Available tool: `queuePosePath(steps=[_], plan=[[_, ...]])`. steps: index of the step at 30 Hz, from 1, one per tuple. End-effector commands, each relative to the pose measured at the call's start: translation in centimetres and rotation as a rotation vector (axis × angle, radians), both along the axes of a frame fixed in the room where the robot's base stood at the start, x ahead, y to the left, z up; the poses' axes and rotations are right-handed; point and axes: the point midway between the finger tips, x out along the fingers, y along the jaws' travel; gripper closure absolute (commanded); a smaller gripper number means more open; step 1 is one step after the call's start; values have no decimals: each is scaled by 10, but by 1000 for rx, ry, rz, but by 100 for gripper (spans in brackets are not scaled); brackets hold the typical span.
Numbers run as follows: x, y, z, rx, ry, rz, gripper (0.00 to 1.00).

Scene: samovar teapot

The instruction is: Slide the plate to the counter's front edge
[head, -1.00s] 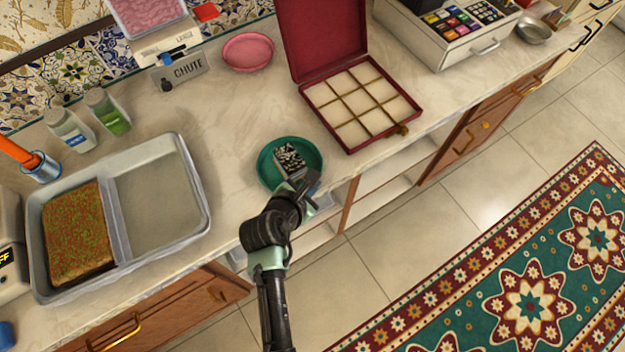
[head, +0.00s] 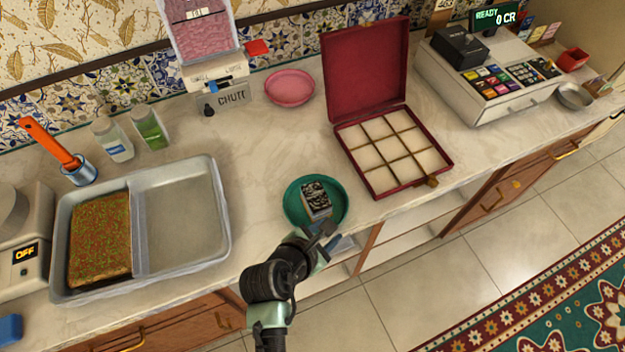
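A round green plate (head: 294,211) lies on the marble counter (head: 262,150), close to the counter's front edge. A small block with a black-and-white patterned top (head: 316,197) sits on the plate. The pink plate (head: 289,86) lies farther back, near the wall. My gripper (head: 326,235) is at the front rim of the green plate, on the side toward the counter's edge. It hides part of that rim; I cannot tell whether it touches the plate or how far its fingers are apart.
An open red box with compartments (head: 434,181) stands right of the green plate. A metal tray (head: 222,232) holding a speckled slab (head: 100,238) is on the left. A chute dispenser (head: 213,85) and a cash register (head: 490,85) stand behind. Bare counter lies behind the green plate.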

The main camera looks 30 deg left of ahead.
Motion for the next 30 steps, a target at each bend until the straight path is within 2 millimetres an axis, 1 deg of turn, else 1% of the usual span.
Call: queuePosePath(steps=[1, 6, 12, 18, 30], plan=[[-9, 1, 8, 0, -1, 2, 60], [-34, 5, 32, 2, -2, 3, 60], [-54, 8, 51, 3, -2, 3, 60], [-61, 8, 58, 3, -2, 3, 60], [-61, 9, 58, 3, -2, 3, 60]])
